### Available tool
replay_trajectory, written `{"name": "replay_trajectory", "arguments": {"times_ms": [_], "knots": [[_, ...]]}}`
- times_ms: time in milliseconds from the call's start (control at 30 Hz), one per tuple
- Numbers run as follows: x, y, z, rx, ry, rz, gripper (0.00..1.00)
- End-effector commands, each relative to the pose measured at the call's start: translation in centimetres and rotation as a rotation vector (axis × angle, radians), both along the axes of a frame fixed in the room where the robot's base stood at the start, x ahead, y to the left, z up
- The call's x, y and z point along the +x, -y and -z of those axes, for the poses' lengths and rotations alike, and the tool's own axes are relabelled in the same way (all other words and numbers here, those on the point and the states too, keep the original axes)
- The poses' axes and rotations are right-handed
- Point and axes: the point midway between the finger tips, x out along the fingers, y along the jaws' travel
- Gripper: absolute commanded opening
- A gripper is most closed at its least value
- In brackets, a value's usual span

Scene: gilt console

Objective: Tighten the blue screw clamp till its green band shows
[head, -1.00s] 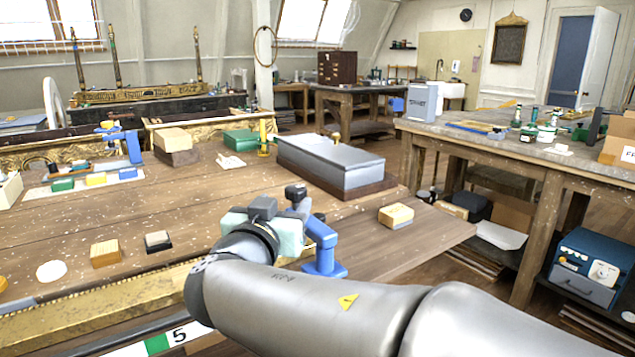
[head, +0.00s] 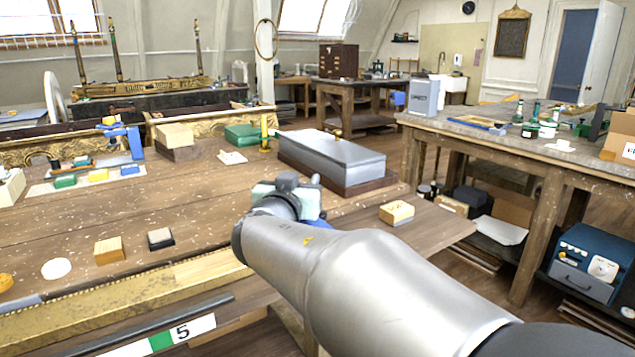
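My gripper (head: 290,186) is at the front right of the workbench, at the end of my grey arm. Its fingers are hidden behind its own body, so I cannot tell how far apart they are. A blue screw clamp (head: 312,203) is right at the gripper, mostly covered by my arm; only a patch of blue shows. Its screw and any green band are not visible, and I cannot tell whether the gripper touches it. A second blue clamp (head: 134,142) stands at the back left of the bench, with a yellow part near its top.
A grey lidded box (head: 335,165) on a dark base stands behind the gripper. Small blocks (head: 109,250) and a white disc (head: 56,269) lie at the front left.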

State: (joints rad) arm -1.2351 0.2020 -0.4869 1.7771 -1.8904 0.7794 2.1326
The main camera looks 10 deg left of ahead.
Motion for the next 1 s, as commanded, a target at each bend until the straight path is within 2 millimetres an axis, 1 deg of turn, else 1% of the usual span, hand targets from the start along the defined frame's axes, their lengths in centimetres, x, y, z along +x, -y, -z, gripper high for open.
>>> {"name": "replay_trajectory", "arguments": {"times_ms": [33, 67, 100, 367, 567, 767, 1000], "knots": [[-0.01, 0.0, 0.0, 0.0, 0.0, 0.0, 0.25], [-0.02, 0.0, 0.0, 0.0, 0.0, 0.0, 0.17], [-0.02, 0.0, 0.0, 0.0, 0.0, 0.0, 0.14], [-0.01, 0.03, 0.2, 0.003, 0.001, 0.018, 0.14], [0.02, 0.18, 0.67, 0.003, 0.002, 0.096, 0.14], [0.01, 0.42, 0.84, 0.004, 0.001, 0.247, 0.14], [-0.11, 0.71, 0.27, 0.0, -0.001, 0.472, 0.14]]}}
